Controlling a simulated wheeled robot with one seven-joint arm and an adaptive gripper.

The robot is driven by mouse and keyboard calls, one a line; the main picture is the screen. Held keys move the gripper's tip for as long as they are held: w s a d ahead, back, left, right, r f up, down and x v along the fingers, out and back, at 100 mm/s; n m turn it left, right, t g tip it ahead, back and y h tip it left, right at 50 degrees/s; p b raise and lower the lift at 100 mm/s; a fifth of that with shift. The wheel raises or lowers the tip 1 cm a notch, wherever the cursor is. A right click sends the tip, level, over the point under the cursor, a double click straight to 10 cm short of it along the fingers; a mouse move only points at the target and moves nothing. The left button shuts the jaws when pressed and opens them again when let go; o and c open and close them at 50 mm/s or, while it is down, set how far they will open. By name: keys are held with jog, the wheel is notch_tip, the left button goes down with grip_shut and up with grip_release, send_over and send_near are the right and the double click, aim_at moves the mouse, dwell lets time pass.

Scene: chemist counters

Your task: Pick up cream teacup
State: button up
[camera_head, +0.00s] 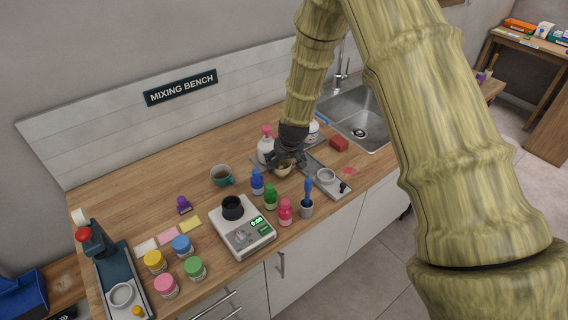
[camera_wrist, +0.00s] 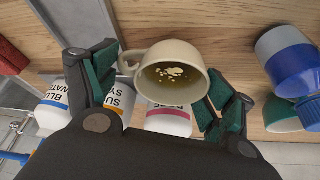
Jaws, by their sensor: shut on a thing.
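The cream teacup (camera_wrist: 181,62) is between the two fingers of my gripper (camera_wrist: 163,92) in the wrist view. It holds a yellowish-brown liquid with pale bits floating in it, and its handle points to the left finger. In the head view the cream teacup (camera_head: 283,169) shows small under my gripper (camera_head: 284,163), partly covered by the fingers. My gripper is shut on the cup. I cannot tell whether the cup touches the counter or is a little above it.
A teal cup (camera_head: 222,177) stands to the left. Blue (camera_head: 257,184), green (camera_head: 270,197) and pink (camera_head: 285,212) bottles stand in front. A white, pink-capped bottle (camera_head: 265,150) is close behind. A scale (camera_head: 243,228) is at front left; the sink (camera_head: 360,115) is at right.

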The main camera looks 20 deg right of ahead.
jog(key=shift+r+p, duration=0.3)
jog(key=shift+r, duration=0.3)
jog(key=shift+s+f, duration=0.15)
jog(key=shift+s, duration=1.85)
notch_tip(320, 180, up, 8)
jog(key=p, duration=0.5)
notch_tip(320, 180, up, 6)
jog(key=p, duration=0.2)
send_over(287, 170)
jog(key=shift+s+f, duration=0.2)
jog(key=shift+s, duration=0.05)
jog(key=shift+r, duration=0.15)
dwell(0.8)
